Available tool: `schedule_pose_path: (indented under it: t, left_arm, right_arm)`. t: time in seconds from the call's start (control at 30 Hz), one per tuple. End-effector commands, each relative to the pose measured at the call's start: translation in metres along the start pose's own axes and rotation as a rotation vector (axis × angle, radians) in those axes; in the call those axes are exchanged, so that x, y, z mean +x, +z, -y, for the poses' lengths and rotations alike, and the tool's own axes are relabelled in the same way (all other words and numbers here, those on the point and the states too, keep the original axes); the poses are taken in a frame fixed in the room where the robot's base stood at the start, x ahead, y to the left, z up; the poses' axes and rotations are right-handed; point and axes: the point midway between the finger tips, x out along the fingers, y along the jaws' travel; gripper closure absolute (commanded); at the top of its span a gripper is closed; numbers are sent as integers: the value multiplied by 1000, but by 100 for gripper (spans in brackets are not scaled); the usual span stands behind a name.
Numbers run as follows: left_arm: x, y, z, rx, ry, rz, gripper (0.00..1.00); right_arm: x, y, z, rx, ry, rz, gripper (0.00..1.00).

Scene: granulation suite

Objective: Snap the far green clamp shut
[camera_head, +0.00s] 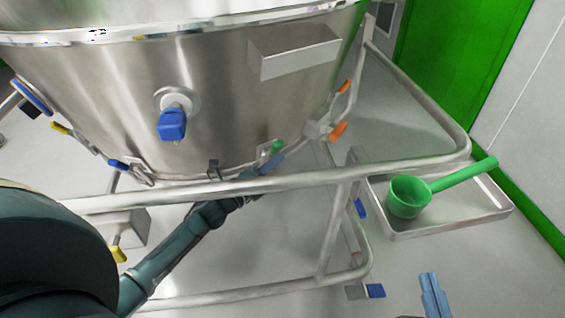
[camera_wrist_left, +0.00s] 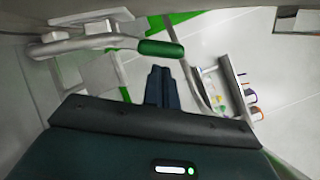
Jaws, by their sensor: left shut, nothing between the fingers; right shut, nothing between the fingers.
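The green clamp (camera_head: 277,146) sits on the lower rim of the steel vessel, at the right of its front. In the left wrist view its green handle (camera_wrist_left: 160,48) sticks out on a metal lever, just beyond my fingertips. My left gripper (camera_head: 272,164) is shut and empty, reaching under the frame rail to just below the handle. It also shows in the left wrist view (camera_wrist_left: 160,72). I cannot tell whether the fingertips touch the handle. Whether the clamp is fully open is unclear. My right gripper (camera_head: 432,280) is shut and empty at the lower right, away from the vessel.
The steel vessel (camera_head: 215,110) carries other clamps with blue (camera_head: 118,165), yellow (camera_head: 60,128) and orange (camera_head: 338,130) handles. A tubular rail (camera_head: 330,180) crosses in front of the vessel. A tray (camera_head: 440,222) with a green scoop (camera_head: 408,197) stands at the right.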

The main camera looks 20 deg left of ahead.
Motion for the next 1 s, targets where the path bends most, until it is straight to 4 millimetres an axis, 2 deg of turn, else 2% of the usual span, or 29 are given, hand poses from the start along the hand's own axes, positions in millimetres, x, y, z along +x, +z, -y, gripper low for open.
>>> schedule_pose_path:
  t: [0.3, 1.0]
  left_arm:
    - [-2, 13, -2, 4, -1, 0, 100]
    - [-2, 11, -7, 5, -2, 0, 100]
  right_arm:
    - [1, 2, -4, 11, 9, 48, 100]
    - [0, 4, -3, 14, 12, 39, 100]
